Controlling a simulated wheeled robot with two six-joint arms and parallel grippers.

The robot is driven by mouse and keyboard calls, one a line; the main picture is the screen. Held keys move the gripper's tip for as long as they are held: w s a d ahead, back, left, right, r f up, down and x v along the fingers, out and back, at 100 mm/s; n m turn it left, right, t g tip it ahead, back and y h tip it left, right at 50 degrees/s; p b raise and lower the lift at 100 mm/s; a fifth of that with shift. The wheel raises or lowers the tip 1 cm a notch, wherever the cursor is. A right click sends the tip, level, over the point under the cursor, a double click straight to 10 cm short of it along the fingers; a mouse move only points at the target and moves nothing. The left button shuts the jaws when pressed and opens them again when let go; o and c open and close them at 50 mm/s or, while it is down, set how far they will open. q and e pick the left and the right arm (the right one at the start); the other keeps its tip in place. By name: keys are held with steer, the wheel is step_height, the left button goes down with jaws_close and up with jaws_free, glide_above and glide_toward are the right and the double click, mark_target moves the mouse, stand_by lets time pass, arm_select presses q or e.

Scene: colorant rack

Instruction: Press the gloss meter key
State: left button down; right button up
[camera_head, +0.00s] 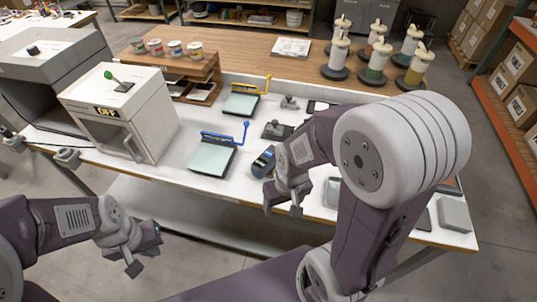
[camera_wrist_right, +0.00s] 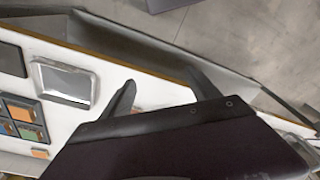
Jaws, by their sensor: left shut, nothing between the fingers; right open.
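A small blue-and-grey handheld device (camera_head: 263,161), which looks like the gloss meter, lies on the white table left of my right gripper. Its key is too small to make out, and my right gripper partly covers its near side. My right gripper (camera_head: 283,205) is open and empty, at the table's front edge just right of and nearer than the meter. In the right wrist view its two fingers (camera_wrist_right: 165,92) are apart, with the table edge and floor behind; the meter does not show there. My left gripper (camera_head: 146,252) is shut and empty, low in front of the table.
Two panels with blue (camera_head: 212,158) and yellow (camera_head: 240,104) handles stand left of the meter. A white oven-like box marked OFF (camera_head: 122,112) is further left. A grey block (camera_head: 454,214) sits at the right. A silver-rimmed pad (camera_wrist_right: 64,82) and colour tiles (camera_wrist_right: 24,122) show in the wrist view.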

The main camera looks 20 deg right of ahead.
jaws_close()
stand_by(0.3)
stand_by(1.6)
